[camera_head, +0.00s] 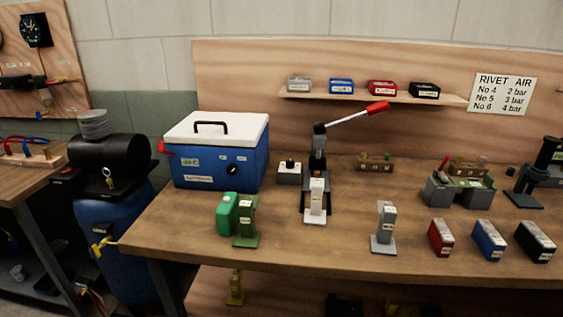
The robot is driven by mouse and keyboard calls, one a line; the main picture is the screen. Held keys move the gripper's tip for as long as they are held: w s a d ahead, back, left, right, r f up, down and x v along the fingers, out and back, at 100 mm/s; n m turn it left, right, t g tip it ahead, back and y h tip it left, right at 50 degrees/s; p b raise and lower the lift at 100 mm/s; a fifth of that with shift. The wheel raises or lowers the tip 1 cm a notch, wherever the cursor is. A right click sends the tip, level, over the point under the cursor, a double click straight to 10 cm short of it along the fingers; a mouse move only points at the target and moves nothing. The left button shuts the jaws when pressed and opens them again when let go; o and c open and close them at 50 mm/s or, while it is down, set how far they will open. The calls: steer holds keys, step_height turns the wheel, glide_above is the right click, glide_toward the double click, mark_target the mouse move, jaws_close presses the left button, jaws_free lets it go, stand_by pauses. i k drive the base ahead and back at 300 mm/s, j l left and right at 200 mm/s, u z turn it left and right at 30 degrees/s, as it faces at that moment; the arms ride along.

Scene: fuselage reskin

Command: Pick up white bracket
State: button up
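A white upright bracket (317,199) with a small label stands on the wooden workbench (330,252). It stands just in front of a dark lever press (319,150) with a red-tipped handle, and hides part of the press base. A grey bracket (384,229) of similar shape stands to its right, nearer the front edge. A green bracket (247,222) stands to its left, beside a green container (228,213). My gripper is not in view.
A blue cooler-like box (218,155) with a white lid stands at the back left. Red (441,238), blue (488,241) and black (536,242) boxes line the front right. A shelf (372,97) holds several small bins. Bare bench lies between the white and grey brackets.

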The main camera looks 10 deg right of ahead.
mark_target(314, 216)
steer(key=l+u, duration=0.15)
steer(key=l, duration=2.05)
steer(key=i, duration=0.95)
